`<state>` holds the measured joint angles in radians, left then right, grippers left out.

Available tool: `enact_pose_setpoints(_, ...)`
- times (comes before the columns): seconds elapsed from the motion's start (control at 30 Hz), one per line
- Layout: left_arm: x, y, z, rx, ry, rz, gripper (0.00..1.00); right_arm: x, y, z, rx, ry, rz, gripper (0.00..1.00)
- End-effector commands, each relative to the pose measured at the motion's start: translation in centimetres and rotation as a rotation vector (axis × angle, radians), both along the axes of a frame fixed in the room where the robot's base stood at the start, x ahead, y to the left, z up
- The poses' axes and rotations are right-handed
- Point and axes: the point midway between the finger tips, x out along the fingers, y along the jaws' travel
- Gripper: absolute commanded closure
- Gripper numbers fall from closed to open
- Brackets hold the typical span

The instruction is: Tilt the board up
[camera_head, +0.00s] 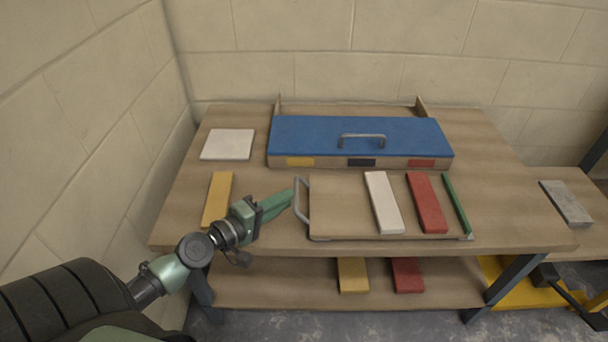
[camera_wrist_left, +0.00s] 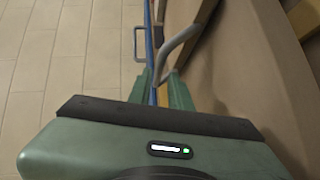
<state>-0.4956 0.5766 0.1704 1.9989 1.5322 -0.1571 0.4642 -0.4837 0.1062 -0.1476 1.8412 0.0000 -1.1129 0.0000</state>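The board (camera_head: 340,205) is a flat tan panel lying at the front of the workbench. A grey loop handle (camera_head: 298,201) is at its left end; the handle also shows in the left wrist view (camera_wrist_left: 180,45). A white strip (camera_head: 383,202), a red strip (camera_head: 427,203) and a thin green strip (camera_head: 455,204) lie on the board's right half. My left gripper (camera_head: 288,198) is at the handle from the left. In the left wrist view its green fingers (camera_wrist_left: 160,88) stand apart, with the handle's bar at the gap between them; contact is unclear. My right gripper is not in view.
A blue-lidded box (camera_head: 360,130) with a handle stands behind the board. A white tile (camera_head: 228,144) and a yellow strip (camera_head: 217,199) lie on the left of the workbench (camera_head: 520,215). Yellow (camera_head: 352,275) and red (camera_head: 407,275) pieces lie on the lower shelf. Walls close the back and left.

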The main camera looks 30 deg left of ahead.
Motion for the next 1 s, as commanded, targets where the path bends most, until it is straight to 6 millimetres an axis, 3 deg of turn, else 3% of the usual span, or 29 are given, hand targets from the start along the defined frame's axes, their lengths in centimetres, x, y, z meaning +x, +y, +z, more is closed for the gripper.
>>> enact_pose_setpoints(0.27,1.3,-0.2,0.1,-0.001,-0.002,0.001,0.8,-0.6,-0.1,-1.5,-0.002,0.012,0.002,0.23)
enact_pose_setpoints(0.6,6.2,-1.4,-0.7,-0.002,-0.002,0.002,0.8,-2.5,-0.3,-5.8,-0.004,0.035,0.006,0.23)
enact_pose_setpoints(0.8,7.5,-1.7,-1.0,0.0,0.0,0.0,0.8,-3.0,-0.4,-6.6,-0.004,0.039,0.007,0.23)
enact_pose_setpoints(1.0,7.5,-1.8,-1.1,0.0,0.0,0.0,0.8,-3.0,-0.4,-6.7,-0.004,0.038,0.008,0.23)
